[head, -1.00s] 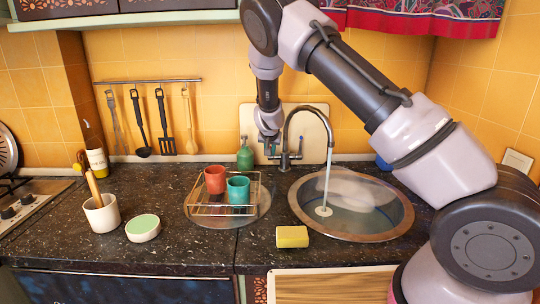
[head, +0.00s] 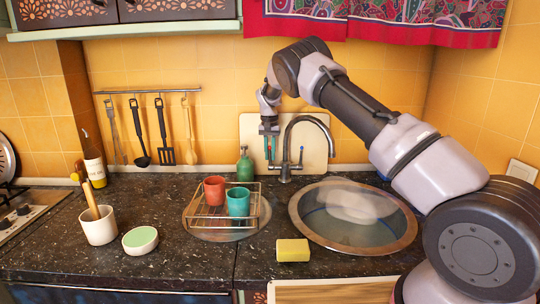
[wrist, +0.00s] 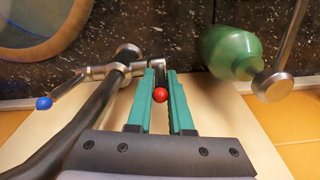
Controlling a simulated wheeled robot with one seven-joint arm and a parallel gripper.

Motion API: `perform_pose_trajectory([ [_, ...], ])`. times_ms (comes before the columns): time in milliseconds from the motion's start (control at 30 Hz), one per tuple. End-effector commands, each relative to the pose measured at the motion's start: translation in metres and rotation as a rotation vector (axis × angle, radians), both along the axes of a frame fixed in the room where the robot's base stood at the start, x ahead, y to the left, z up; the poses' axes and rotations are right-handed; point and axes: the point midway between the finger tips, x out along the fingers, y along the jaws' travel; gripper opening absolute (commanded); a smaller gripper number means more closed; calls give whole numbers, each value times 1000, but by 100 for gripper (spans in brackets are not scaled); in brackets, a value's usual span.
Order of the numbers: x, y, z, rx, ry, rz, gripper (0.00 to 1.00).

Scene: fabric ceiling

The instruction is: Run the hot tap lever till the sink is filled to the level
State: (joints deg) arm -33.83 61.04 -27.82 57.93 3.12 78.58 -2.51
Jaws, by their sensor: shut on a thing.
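The round steel sink (head: 398,244) holds water (head: 352,228) that looks high below the rim, with a pale reflection on it. The chrome tap (head: 284,165) arches over the sink, and no stream shows from its spout. My gripper (head: 270,147) is at the left side of the tap, pointing down. In the wrist view its green fingers (wrist: 159,98) are shut on the hot tap lever, whose red ball tip (wrist: 161,95) shows between them. The cold lever with a blue tip (wrist: 44,103) stands free on the other side.
A green bottle (head: 245,166) stands close left of the tap. A wire rack (head: 208,218) holds a red cup (head: 214,189) and a teal cup (head: 238,197). A yellow sponge (head: 293,250) lies before the sink. A pale board (head: 252,125) leans behind the tap.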

Motion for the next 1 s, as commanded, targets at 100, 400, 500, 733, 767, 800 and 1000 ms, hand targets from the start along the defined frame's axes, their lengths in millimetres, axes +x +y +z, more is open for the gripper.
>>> perform_pose_trajectory([
  [100, -1, 2, -1, 3, 19, 0, 0],
  [400, -1, 2, -1, 1, 23, 1, 0],
  [500, -1, 2, -1, 2, 23, 1, 0],
  [733, -1, 1, -1, 1, 22, 1, 46],
  [767, -1, 1, -1, 1, 22, 0, 46],
  [800, -1, 1, -1, 1, 23, 0, 46],
  [1000, -1, 1, -1, 1, 12, -1, 46],
])
